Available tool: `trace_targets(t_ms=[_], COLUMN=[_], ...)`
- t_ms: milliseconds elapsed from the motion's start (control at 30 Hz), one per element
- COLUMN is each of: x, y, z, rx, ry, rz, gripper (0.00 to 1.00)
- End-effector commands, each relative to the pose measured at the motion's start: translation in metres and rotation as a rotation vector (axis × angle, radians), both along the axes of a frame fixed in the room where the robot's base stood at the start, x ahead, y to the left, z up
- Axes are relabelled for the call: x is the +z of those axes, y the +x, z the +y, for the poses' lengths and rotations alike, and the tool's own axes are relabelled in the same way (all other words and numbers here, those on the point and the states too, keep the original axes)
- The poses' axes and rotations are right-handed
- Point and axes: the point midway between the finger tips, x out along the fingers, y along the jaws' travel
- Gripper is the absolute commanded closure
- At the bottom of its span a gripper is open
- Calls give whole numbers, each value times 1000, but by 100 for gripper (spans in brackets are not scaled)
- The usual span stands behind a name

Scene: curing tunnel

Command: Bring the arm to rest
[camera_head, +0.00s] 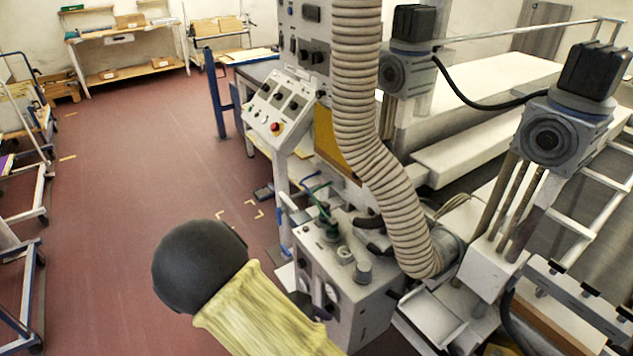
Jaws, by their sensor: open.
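Part of my arm (255,305) shows at the bottom centre, with a rounded black end and a pale yellow, wrinkled sleeve. The sleeve runs down and right out of the picture. My gripper is not in view, so its jaws and anything near them cannot be seen. In the picture, the visible arm part overlaps the red floor and the lower left of a grey machine box (345,275); whether it touches the box cannot be told.
A ribbed hose (358,100) descends beside a control panel (278,108) with a red button. Machine parts and two motor units (565,130) fill the right. Wheeled racks (28,270) line the left edge. Open red floor (130,190) lies between; a workbench (125,55) stands behind.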

Motion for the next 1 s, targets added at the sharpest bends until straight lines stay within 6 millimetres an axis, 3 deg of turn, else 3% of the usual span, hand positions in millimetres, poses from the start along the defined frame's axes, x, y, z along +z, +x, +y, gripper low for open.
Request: trace_targets(t_ms=[500, 1000], x=[73, 148], y=[-8, -27], z=[-71, -138], rx=[-728, -1280], ry=[522, 834], rz=[-264, -692], gripper=[45, 45])
